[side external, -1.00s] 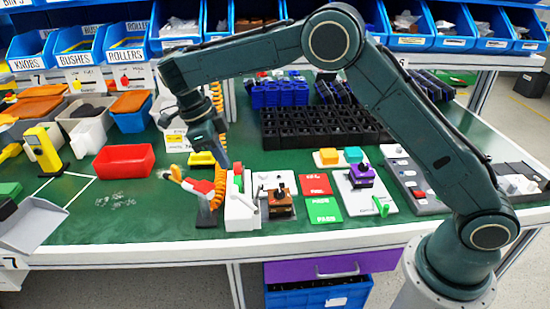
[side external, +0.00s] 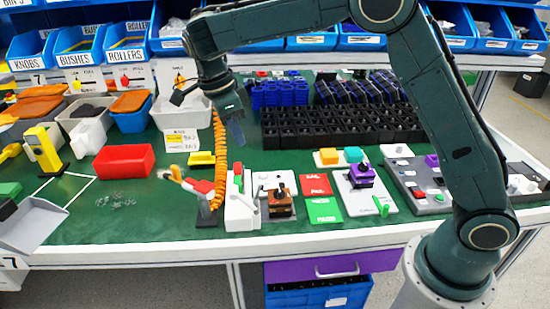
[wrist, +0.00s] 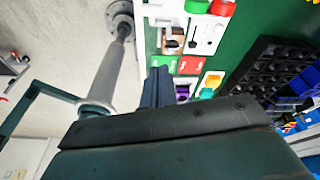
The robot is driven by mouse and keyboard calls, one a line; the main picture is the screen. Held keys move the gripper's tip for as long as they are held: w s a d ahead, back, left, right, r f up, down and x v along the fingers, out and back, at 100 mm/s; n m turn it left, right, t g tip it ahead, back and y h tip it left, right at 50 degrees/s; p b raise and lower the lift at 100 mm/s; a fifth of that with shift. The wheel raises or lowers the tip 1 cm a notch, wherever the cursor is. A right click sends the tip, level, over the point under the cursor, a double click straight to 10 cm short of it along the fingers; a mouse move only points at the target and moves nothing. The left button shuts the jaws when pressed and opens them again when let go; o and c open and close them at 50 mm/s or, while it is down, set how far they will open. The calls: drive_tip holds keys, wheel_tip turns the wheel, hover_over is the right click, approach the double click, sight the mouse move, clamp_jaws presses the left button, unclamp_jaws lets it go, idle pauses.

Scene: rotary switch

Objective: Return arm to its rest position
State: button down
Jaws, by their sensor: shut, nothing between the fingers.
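My gripper (side external: 232,128) hangs in the air above the green work table, pointing down, in the side external view. It is shut with nothing in it. In the wrist view its closed fingers (wrist: 157,88) point toward the station with the switches. Below it stand a white fixture with a green and red top (side external: 239,195) and a brown switch on a white plate (side external: 280,201). A purple switch (side external: 362,176) stands on another white plate farther right. My gripper is apart from all of them.
Red and green cards (side external: 316,184) lie between the two switch plates. A black rack (side external: 340,124) fills the table behind. An orange coiled hose (side external: 219,160) hangs beside my gripper. Blue bins (side external: 310,35) line the back shelf. A red tray (side external: 124,161) sits at left.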

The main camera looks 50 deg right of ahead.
drive_tip(key=s+d+r+n+t, duration=0.3)
drive_tip(key=s+d+r+n, duration=0.5)
drive_tip(key=s+r+n, duration=0.4)
drive_tip(key=s+f+n+t+y, duration=0.1)
drive_tip(key=s+f+n+t, duration=0.1)
drive_tip(key=s+n, duration=0.4)
drive_tip(key=s+f+n+t+y, duration=0.1)
drive_tip(key=s+n, duration=0.4)
drive_tip(key=s, duration=0.6)
wheel_tip(320, 180, down, 2)
drive_tip(key=shift+d+f+n+t, duration=0.1)
drive_tip(key=shift+d+n+t, duration=0.35)
drive_tip(key=shift+t, duration=0.25)
